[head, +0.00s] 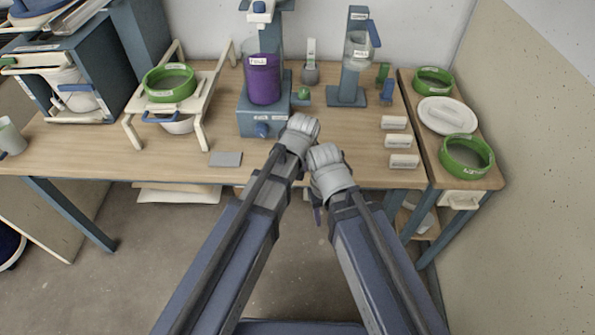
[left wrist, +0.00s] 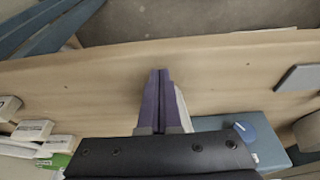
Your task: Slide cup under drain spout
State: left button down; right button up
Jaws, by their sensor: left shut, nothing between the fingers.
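A clear cup (head: 10,138) with a greenish tint stands on the table at the far left. A container of purple liquid (head: 263,80) stands on a blue base (head: 262,122) with a round blue knob; the base also shows in the left wrist view (left wrist: 222,143). I cannot make out a drain spout for certain. My left gripper (left wrist: 160,75) is shut and empty above the table, beside that base; in the head view its wrist (head: 301,130) hides its fingers. My right gripper (head: 318,214) is mostly hidden below its wrist, near the table's front edge.
A blue stand with a clear vessel (head: 357,50) is at the back. White labelled blocks (head: 397,141) lie at the right. Green rings (head: 467,155) sit on the right side table. A grey pad (head: 226,159) lies near the front edge.

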pick_arm(q)
jog(key=shift+w, duration=0.7)
jog(key=shift+r, duration=0.1)
pick_arm(e)
jog(key=shift+w+a, duration=0.2)
jog(key=shift+a, duration=0.1)
pick_arm(q)
jog(key=shift+s, duration=0.1)
jog(key=w, duration=1.7)
jog(key=shift+w, duration=0.4)
jog(key=shift+s, duration=0.1)
jog(key=shift+s, duration=0.1)
